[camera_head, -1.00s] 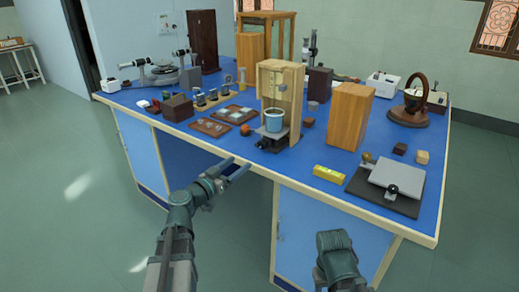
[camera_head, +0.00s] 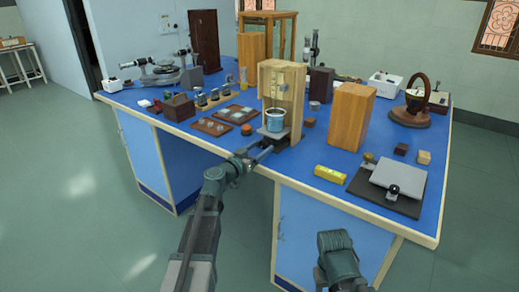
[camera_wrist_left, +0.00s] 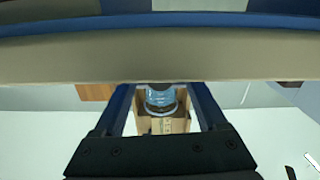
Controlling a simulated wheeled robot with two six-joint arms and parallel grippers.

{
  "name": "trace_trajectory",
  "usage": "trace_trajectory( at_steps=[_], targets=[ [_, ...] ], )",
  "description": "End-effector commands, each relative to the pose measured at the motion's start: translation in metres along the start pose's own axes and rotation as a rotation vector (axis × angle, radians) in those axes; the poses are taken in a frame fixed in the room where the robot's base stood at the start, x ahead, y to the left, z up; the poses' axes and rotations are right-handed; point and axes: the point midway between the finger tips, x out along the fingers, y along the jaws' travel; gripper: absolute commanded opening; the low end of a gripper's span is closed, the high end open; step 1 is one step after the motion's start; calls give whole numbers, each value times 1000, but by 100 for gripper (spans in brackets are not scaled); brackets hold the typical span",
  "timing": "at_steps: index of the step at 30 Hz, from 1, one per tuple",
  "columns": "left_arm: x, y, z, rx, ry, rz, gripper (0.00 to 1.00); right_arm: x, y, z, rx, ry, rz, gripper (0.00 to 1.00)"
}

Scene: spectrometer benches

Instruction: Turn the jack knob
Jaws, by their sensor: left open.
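A small dark jack (camera_head: 288,138) stands at the table's front edge inside a wooden stand (camera_head: 290,78). A blue-grey beaker (camera_head: 275,120) sits on the jack's top plate. My left gripper (camera_head: 263,150) is open, its fingers reaching over the table edge at the jack's front. The fingers hide the jack's dark knob in the head view; I cannot tell whether it lies between them. In the left wrist view, the beaker (camera_wrist_left: 160,98) and part of the wooden stand (camera_wrist_left: 168,126) show between the two spread fingers.
An orange-red knob-like piece (camera_head: 247,130) lies left of the jack, near trays (camera_head: 210,127). The table edge (camera_head: 305,188) is close under my left gripper.

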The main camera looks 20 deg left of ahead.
Motion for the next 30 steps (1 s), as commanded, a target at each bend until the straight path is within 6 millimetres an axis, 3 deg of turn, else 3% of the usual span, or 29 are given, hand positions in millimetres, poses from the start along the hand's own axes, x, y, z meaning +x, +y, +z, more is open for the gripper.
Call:
trace_trajectory(
  at_steps=[4, 16, 30],
  targets=[
    [0, 0, 0, 0, 0, 0, 71, 0, 0, 0, 0, 0, 0, 50],
    [0, 0, 0, 0, 0, 1, 0, 0, 0, 0, 0, 0, 0, 50],
    [0, 1, 0, -125, 0, 1, 0, 0, 0, 0, 0, 0, 0, 50]
  ],
)
